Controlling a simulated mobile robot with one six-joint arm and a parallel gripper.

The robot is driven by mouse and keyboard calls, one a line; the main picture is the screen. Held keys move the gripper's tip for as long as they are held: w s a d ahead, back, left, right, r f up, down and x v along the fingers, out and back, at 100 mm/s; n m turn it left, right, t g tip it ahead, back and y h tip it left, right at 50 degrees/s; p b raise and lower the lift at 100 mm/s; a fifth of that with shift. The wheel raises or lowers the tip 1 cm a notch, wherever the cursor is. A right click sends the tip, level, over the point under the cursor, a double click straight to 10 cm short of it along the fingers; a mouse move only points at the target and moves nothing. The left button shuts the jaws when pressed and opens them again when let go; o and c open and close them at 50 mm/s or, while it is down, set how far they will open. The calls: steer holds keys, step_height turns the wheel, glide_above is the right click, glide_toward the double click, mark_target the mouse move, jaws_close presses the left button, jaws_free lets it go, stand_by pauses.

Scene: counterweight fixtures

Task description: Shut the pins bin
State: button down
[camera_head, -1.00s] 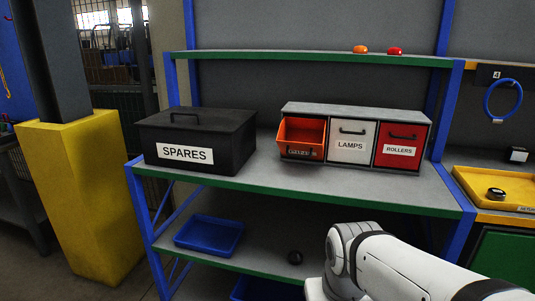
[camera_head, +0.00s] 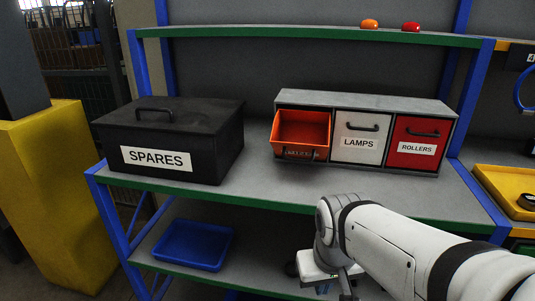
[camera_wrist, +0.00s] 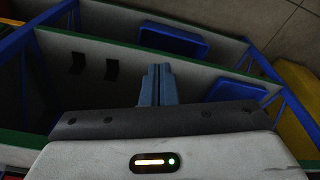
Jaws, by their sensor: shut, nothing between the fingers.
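The orange bin (camera_head: 302,128) at the left of the three-bin cabinet is tipped open toward the front. Its label and handle face downward and are hard to read; I take it for the pins bin. The white LAMPS bin (camera_head: 360,150) and the red ROLLERS bin (camera_head: 424,132) beside it are shut flush. My gripper (camera_wrist: 158,70) shows in the wrist view with its two fingers together and nothing between them. It points over a grey shelf, apart from the bins, which I cannot make out there. In the head view my arm is in front of the bench, below the bins.
A black lidded SPARES box (camera_head: 205,118) stands left of the cabinet, with clear bench between them. Blue trays sit lower; one (camera_head: 158,243) is on the lower shelf. An orange and a red object (camera_head: 411,27) lie on the upper shelf. A yellow tray (camera_head: 490,188) is at right.

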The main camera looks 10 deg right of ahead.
steer(key=w+d+r+n+t+h+b, duration=0.2)
steer(key=w+d+n+t+h, duration=0.35)
steer(key=n, duration=0.95)
steer(key=w+a+r+n+t, duration=0.75)
steer(key=w+a+n, duration=0.25)
steer(key=n, duration=0.7)
steer(key=shift+y, duration=0.25)
steer(key=x, duration=0.3)
steer(key=b+x, duration=0.1)
steer(key=x, duration=0.2)
steer(key=f+b+x, duration=0.1)
steer(key=x, duration=0.2)
steer(key=shift+w+d+r, duration=0.15)
steer(key=shift+w+r, duration=0.3)
steer(key=shift+w, duration=0.1)
steer(key=shift+w+d+r, duration=0.15)
steer(key=shift+w+r, duration=0.35)
steer(key=shift+w, duration=0.05)
steer(key=shift+w+d+r+p, duration=0.2)
steer(key=shift+w+r+p, duration=0.15)
steer(key=shift+w, duration=0.2)
steer(key=shift+d, duration=0.1)
